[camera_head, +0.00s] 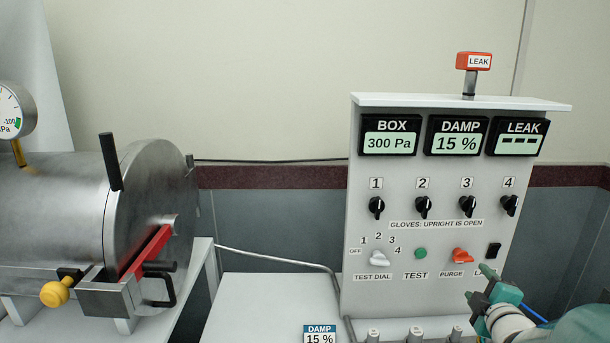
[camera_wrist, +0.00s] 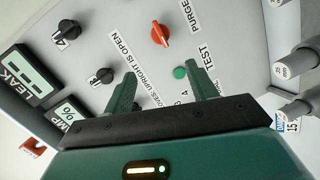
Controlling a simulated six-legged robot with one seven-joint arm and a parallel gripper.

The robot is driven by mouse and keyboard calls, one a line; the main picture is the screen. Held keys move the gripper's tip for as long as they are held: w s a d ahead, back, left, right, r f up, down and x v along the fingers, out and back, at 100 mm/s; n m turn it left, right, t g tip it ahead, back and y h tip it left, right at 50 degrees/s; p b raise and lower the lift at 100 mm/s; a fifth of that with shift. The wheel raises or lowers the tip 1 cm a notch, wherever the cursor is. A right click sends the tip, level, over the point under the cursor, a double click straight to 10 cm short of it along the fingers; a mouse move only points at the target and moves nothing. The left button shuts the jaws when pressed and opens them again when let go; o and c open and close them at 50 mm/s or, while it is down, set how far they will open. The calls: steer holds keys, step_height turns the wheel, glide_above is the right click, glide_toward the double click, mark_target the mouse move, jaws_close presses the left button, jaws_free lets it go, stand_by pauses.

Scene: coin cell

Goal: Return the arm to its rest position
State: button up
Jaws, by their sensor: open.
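My gripper (camera_head: 479,284) is at the lower right of the head view, in front of the panel's lower right corner. Its two green fingers are spread and hold nothing. In the wrist view the open fingers (camera_wrist: 160,75) point at the panel face, with the green TEST button (camera_wrist: 180,72) close by the right finger. I cannot tell how far the fingertips are from the panel. My arm enters from the right edge of the head view and hides part of the label under the black switch (camera_head: 493,250).
The control panel (camera_head: 350,220) carries numbered black knobs, a white test dial (camera_head: 379,259) and an orange PURGE knob (camera_head: 461,255). Its displays read 300 Pa, 15 % and dashes. A red LEAK lamp (camera_head: 474,61) stands on top. A metal chamber (camera_head: 60,210) with a red bar is at left.

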steer(key=s+a+r+m+g+y, duration=0.1)
steer(key=s+a+m+g, duration=0.4)
steer(key=s+a, duration=0.5)
steer(key=s+a+m+g+y, duration=0.2)
steer(key=s+a+m+g, duration=0.3)
steer(key=s+a, duration=0.5)
steer(key=a+m, duration=0.2)
steer(key=a, duration=0.4)
steer(key=shift+s+r+m, duration=0.3)
steer(key=shift+s+r, duration=0.05)
steer(key=c, duration=0.5)
steer(key=shift+o, duration=0.2)
steer(key=shift+d, duration=0.1)
steer(key=shift+d, duration=0.1)
